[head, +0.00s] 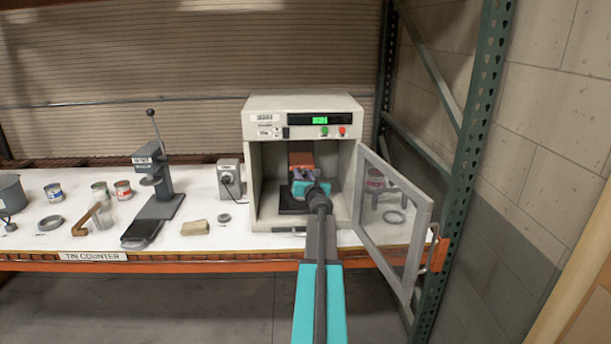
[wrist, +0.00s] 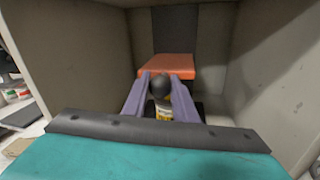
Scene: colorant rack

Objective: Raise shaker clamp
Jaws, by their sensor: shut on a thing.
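The shaker (head: 305,104) is a white cabinet on the counter, with its door (head: 421,228) swung open to the right. Inside it is the orange clamp plate (head: 301,159), which also shows in the wrist view (wrist: 166,64) against a dark upright strip. My gripper (head: 300,175) reaches into the cabinet, just in front of the clamp. In the wrist view its purple fingers (wrist: 167,82) lie on both sides of a black round knob (wrist: 160,87) and are shut on it. A small yellow-marked thing shows below the knob, partly hidden; I cannot tell what it is.
The cabinet's side walls (wrist: 80,60) stand close around my gripper. Left on the counter (head: 225,243) are a lever press (head: 157,185), a grey box (head: 229,179), a sponge-like block (head: 195,228) and several tins. A green rack post (head: 460,180) stands beyond the door.

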